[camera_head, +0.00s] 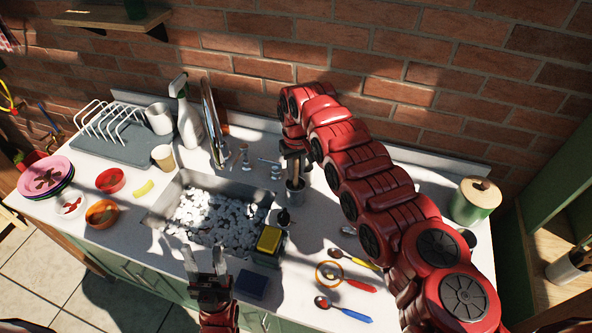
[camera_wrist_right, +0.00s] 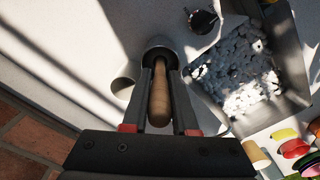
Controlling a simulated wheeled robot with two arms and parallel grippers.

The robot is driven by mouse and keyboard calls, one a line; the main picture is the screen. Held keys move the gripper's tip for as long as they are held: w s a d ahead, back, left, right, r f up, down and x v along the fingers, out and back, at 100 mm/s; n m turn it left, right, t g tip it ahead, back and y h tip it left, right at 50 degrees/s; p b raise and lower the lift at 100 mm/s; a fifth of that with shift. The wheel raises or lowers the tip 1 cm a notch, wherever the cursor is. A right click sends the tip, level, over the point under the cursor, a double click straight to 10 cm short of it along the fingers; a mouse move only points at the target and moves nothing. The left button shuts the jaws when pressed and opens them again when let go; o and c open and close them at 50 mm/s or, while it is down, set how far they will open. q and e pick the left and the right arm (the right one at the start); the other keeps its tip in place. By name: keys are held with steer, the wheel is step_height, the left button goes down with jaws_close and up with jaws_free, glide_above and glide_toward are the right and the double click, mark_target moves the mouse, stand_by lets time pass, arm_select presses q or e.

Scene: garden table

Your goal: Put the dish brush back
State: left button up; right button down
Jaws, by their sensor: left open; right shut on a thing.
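The dish brush's wooden handle (camera_wrist_right: 159,92) is between the fingers of my right gripper (camera_wrist_right: 160,88) in the right wrist view. The gripper is shut on it. The brush's lower end is hidden inside a grey cup (camera_wrist_right: 159,48). In the head view this cup (camera_head: 294,193) stands on the counter right of the sink, with my right gripper (camera_head: 294,158) directly above it. My left gripper (camera_head: 211,281) is open and empty near the counter's front edge, in front of the sink.
The sink (camera_head: 172,192) is full of white foam. A yellow sponge (camera_head: 268,239) sits at its right corner. Several spoons, including a blue-handled one (camera_head: 345,311), lie at the front right. A green canister (camera_head: 474,203) stands at the far right. A spray bottle (camera_head: 186,118) and dish rack (camera_head: 112,140) stand at the back left.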

mark_target(296, 159)
steer(key=shift+f+b, duration=0.3)
steer(key=shift+f, duration=0.2)
steer(key=c, duration=1)
jaws_free()
steer(key=shift+r, duration=0.1)
steer(key=shift+r+p, duration=0.85)
steer(key=shift+r, duration=0.55)
steer(key=shift+r+p, duration=0.35)
steer(key=shift+r, duration=1.05)
steer(key=shift+s+r, duration=0.1)
steer(key=shift+r, duration=2.5)
steer(key=shift+s, duration=0.1)
